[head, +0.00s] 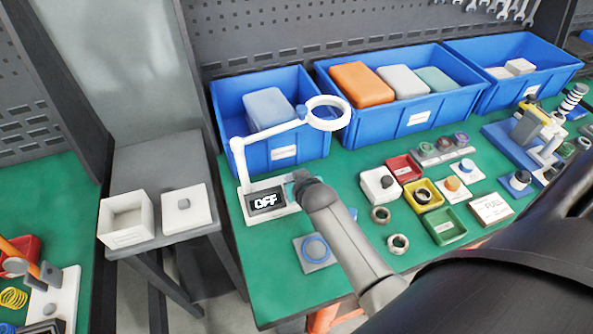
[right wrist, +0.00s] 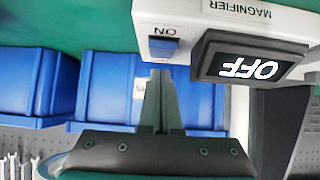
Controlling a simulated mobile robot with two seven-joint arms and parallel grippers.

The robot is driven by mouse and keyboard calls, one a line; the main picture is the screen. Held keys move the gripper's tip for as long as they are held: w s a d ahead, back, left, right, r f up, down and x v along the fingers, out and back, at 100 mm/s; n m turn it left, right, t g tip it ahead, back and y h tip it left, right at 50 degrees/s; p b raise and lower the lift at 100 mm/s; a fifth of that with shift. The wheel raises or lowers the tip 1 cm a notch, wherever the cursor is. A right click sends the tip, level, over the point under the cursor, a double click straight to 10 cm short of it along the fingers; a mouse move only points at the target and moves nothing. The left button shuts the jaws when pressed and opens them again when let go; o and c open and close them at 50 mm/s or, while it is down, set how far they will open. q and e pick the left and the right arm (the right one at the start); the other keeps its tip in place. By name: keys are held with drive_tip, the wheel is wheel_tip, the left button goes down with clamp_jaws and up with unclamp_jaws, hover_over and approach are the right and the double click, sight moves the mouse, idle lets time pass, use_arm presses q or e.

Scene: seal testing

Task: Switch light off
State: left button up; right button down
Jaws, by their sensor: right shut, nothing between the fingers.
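The magnifier lamp (head: 243,158) stands at the left of the green bench, with a white arm and a ring head (head: 328,112). Its base carries a dark display (head: 266,201) that reads OFF; it also shows in the right wrist view (right wrist: 250,62). Beside the display in the right wrist view is a blue button (right wrist: 163,48) labelled ON. My right gripper (head: 302,178) is shut and empty at the base, hiding the button in the head view. Its fingertips (right wrist: 160,76) are right by the button; I cannot tell whether they touch. My left gripper is not in view.
Blue bins (head: 395,118) line the back of the bench. Small trays, rings and parts, such as a green tray (head: 444,226), lie to the right. A blue ring on a plate (head: 316,250) is close to my right arm. A grey stand (head: 163,165) is at left.

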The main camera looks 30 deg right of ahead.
drive_tip(key=shift+r+p, duration=0.35)
drive_tip(key=shift+r, duration=0.25)
drive_tip(key=r+p, duration=0.2)
drive_tip(key=p, duration=0.1)
drive_tip(key=shift+w+r, duration=0.2)
drive_tip(key=shift+r, duration=0.15)
drive_tip(key=w+r+p+v, duration=0.1)
drive_tip(key=p+v, duration=0.1)
drive_tip(key=v, duration=0.7)
drive_tip(key=shift+d+r, duration=0.2)
drive_tip(key=shift+r, duration=0.3)
drive_tip(key=shift+s, duration=0.15)
